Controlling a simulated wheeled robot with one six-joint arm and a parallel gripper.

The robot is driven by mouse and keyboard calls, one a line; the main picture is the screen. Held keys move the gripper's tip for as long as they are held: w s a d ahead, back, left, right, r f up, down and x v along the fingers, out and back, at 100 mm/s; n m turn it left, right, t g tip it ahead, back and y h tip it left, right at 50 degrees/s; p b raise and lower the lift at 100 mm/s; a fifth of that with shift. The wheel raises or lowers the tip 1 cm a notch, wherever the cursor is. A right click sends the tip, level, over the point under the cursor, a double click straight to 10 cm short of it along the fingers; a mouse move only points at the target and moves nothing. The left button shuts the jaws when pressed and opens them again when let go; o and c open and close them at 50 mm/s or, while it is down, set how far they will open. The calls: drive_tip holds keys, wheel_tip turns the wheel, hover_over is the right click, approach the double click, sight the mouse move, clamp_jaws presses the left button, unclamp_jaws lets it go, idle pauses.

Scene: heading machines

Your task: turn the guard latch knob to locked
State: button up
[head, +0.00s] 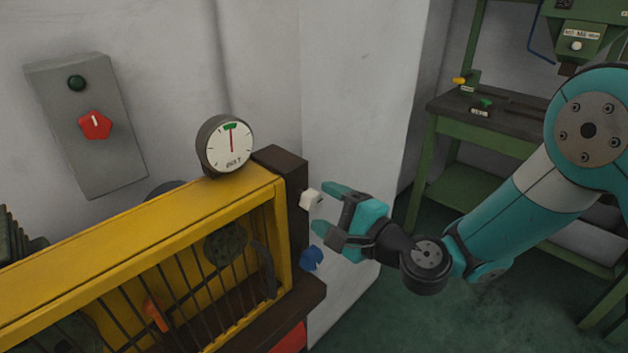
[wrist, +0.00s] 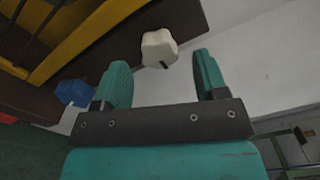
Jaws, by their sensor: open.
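A white lobed knob (head: 310,199) sticks out from the dark end plate of the yellow guard (head: 150,228). In the wrist view the white knob (wrist: 159,48) shows a dark mark on its lower side and lies just beyond the fingertips, between their lines. A blue lobed knob (head: 311,258) sits lower on the same plate; it also shows at the left in the wrist view (wrist: 75,92). Which knob is the guard latch is not labelled. My gripper (head: 335,212) is open and empty, to the right of the white knob, apart from it (wrist: 160,75).
A dial gauge (head: 231,145) stands on the guard's top. A grey wall box (head: 87,124) carries a red knob (head: 95,125). A green bench (head: 484,122) stands at the back right. Open floor lies between guard and bench.

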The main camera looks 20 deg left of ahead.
sight(318, 203)
drive_tip(key=shift+p+x, duration=0.45)
drive_tip(key=shift+x, duration=1.35)
drive_tip(key=c, duration=0.9)
